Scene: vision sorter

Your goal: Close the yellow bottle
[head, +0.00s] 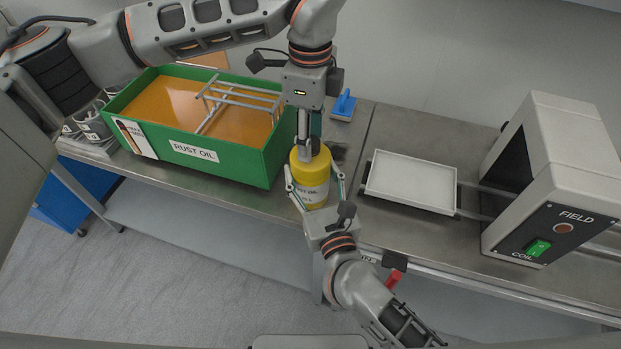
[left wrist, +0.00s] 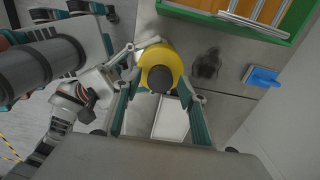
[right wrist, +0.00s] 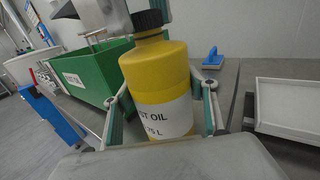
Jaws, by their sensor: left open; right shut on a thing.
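The yellow bottle (head: 311,184) stands upright at the table's front edge, with a white label. Its black cap (right wrist: 148,20) sits on the neck and also shows from above in the left wrist view (left wrist: 160,79); whether it is tight I cannot tell. My right gripper (head: 315,178) is shut on the bottle's body, one finger on each side. My left gripper (head: 306,150) points down directly above the bottle, its open fingers on either side of the cap with gaps. In the head view the left gripper hides the cap.
A green rust oil tank (head: 230,163) with a wire rack (head: 235,98) stands left of the bottle. A white tray (head: 410,206) lies to the right, before the field coil box (head: 557,180). A blue-handled tool (head: 343,106) lies behind.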

